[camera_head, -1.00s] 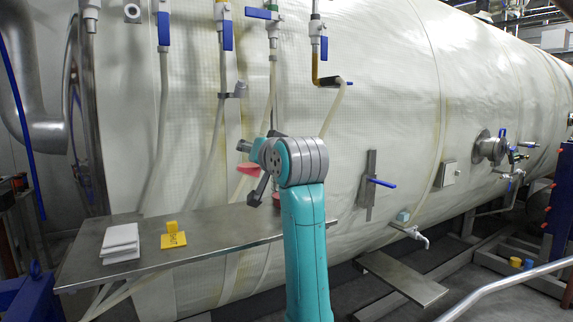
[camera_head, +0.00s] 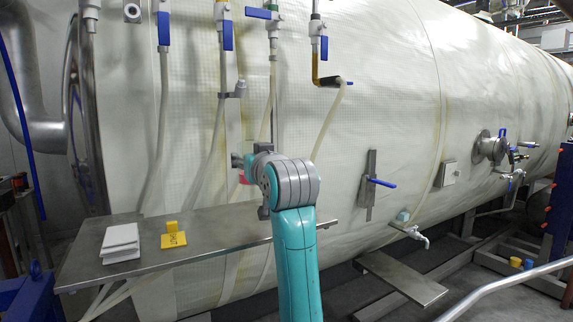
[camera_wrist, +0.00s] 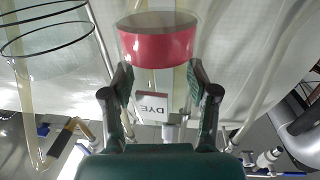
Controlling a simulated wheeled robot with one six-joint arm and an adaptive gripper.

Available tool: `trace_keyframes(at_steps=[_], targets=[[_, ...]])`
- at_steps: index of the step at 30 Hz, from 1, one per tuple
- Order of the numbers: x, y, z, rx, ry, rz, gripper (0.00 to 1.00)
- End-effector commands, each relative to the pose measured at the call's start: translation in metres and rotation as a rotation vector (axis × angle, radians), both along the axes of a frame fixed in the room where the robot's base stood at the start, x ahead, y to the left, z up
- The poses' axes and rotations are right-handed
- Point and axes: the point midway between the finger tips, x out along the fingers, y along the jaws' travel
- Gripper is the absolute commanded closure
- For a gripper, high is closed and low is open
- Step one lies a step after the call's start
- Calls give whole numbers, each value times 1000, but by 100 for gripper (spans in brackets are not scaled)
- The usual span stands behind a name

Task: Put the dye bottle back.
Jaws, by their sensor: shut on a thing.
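The dye bottle (camera_wrist: 157,45) is clear, with red liquid at one end and a small white label reading "DYE" upside down in the wrist view. My gripper (camera_wrist: 159,76) is shut on it, with one dark finger on each side. In the head view my gripper (camera_head: 244,160) is above the steel shelf, in front of the pale chamber wall. There the bottle (camera_head: 243,178) shows only as a small red patch with a clear part above, partly hidden by my gripper and wrist.
The steel shelf (camera_head: 215,232) holds a stack of white pieces (camera_head: 120,243) and a yellow marker block (camera_head: 173,238) at its left. Hoses and blue-handled valves (camera_head: 227,30) hang behind my gripper. Two thin dark rings (camera_wrist: 45,33) show at the wrist view's left.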

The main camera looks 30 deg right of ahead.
Motion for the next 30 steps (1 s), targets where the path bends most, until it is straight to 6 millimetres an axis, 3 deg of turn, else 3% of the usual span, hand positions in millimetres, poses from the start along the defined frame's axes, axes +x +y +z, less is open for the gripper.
trace_keyframes(at_steps=[5,12,16,25,30], targets=[[-6,10,5,6,-4,37,83],[-43,58,24,10,-5,226,83],[-57,75,26,4,-1,292,83],[-61,80,-17,2,4,311,83],[-61,80,-30,1,1,311,83]])
